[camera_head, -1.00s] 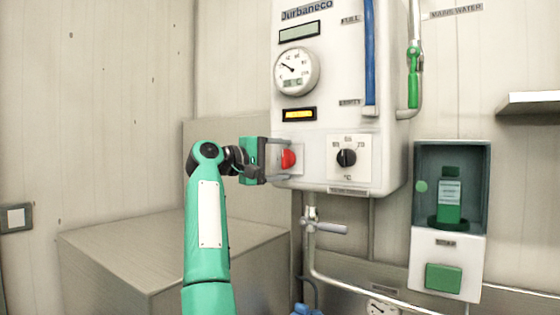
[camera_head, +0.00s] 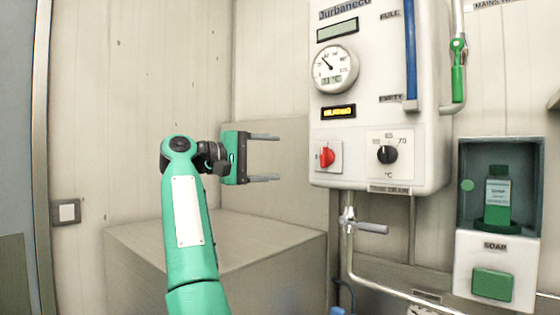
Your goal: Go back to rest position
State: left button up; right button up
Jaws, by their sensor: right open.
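My right gripper (camera_head: 279,158) is open and empty, its two fingers pointing right toward the white boiler (camera_head: 365,100). The fingertips stop short of the boiler's left edge, apart from the red knob (camera_head: 326,157) on its lower front. My green arm (camera_head: 190,230) reaches up from the bottom of the view. A black temperature knob (camera_head: 387,154) sits right of the red one. An orange-lit display (camera_head: 338,111) and a round gauge (camera_head: 335,68) are above the red knob. My left gripper is out of view.
A box-shaped grey block (camera_head: 220,245) stands below and behind my arm. Pipes with a valve handle (camera_head: 372,228) run under the boiler. A soap dispenser (camera_head: 497,225) hangs at the right. Bare wall (camera_head: 140,90) lies to the left.

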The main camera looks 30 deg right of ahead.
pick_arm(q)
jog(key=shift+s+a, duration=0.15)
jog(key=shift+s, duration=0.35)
